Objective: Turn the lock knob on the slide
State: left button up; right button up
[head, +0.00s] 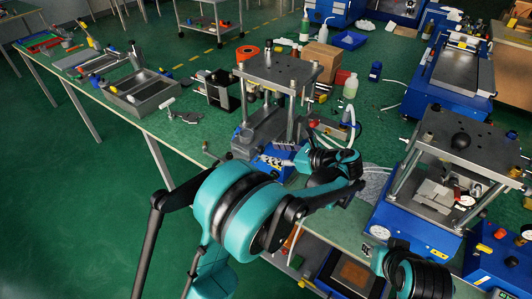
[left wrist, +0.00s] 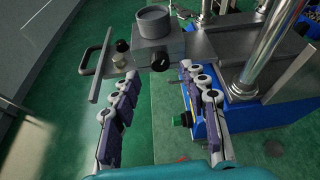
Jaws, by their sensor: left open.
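The press (head: 280,75) has steel columns and a top plate, and its slide (head: 243,141) sticks out at the near left side. In the left wrist view the slide (left wrist: 183,45) is a grey block with a round cup (left wrist: 153,21) on top. A black knob (left wrist: 160,62) sits on its near face, and a smaller dark knob (left wrist: 122,45) is further left. I cannot tell for sure which is the lock knob. My left gripper (head: 273,161) is open, its fingertips (left wrist: 160,73) on either side of the black knob in the picture; contact cannot be judged.
A blue base with a green button (left wrist: 181,120) lies close to the right finger. A bent handle (left wrist: 93,62) is at the slide's left. A second press (head: 430,190) stands at right.

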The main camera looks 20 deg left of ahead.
aim_at(263, 151)
pick_arm(q)
jog(key=shift+b+x, duration=0.4)
jog(key=shift+x, duration=1.3)
grip_shut()
jog(key=shift+s+n, duration=0.1)
jog(key=shift+n, duration=0.2)
jog(key=shift+s+n+t, duration=0.15)
jog(key=shift+n+t, duration=1.25)
jog(key=shift+n, duration=0.3)
